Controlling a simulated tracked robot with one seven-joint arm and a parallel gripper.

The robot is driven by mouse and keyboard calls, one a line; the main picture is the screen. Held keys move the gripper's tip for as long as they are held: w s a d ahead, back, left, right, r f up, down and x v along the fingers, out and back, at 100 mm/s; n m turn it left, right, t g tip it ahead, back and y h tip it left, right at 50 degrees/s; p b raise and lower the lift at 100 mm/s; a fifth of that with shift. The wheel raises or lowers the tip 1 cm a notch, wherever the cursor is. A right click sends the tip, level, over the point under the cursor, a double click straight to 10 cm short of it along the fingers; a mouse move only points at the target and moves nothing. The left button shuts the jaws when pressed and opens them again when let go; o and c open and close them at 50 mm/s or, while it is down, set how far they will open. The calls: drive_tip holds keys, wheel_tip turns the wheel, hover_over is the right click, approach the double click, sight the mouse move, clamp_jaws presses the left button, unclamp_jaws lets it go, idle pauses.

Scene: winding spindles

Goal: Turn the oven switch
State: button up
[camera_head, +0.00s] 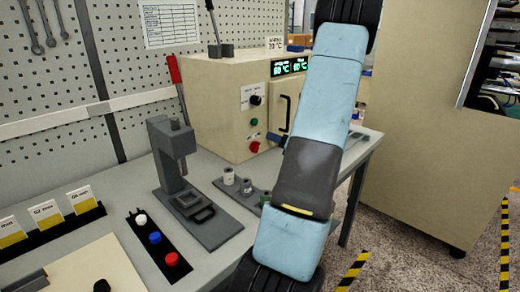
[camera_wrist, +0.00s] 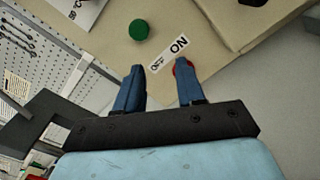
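The oven (camera_head: 215,95) is a beige box on the bench with green digits on its front. Its front panel carries a black knob (camera_head: 256,100), a green button (camera_head: 254,122) and a red switch (camera_head: 254,147). In the wrist view the red switch (camera_wrist: 180,66) is mostly hidden behind the right finger's tip, beside the OFF/ON label (camera_wrist: 168,55). The green button (camera_wrist: 138,30) lies above. My gripper (camera_wrist: 158,76) is open, its blue fingers apart with nothing between them. Contact with the switch cannot be told. In the head view one blue fingertip shows right of the switch.
A grey press (camera_head: 172,150) stands on the bench left of the oven. Small spools (camera_head: 229,176) sit in front of the oven. A black strip with coloured knobs (camera_head: 155,238) lies nearer. The oven door handle (camera_head: 286,115) sticks out near my arm.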

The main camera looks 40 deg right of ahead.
approach(256, 147)
drive_tip(key=shift+w+d+f, duration=0.25)
drive_tip(key=shift+d, duration=0.05)
drive_tip(key=w, duration=0.6)
drive_tip(key=shift+w+a+r, duration=0.1)
drive_tip(key=shift+w+a, duration=0.05)
drive_tip(key=shift+a, duration=0.1)
drive_tip(key=shift+w, duration=0.6)
drive_tip(key=shift+c, duration=0.2)
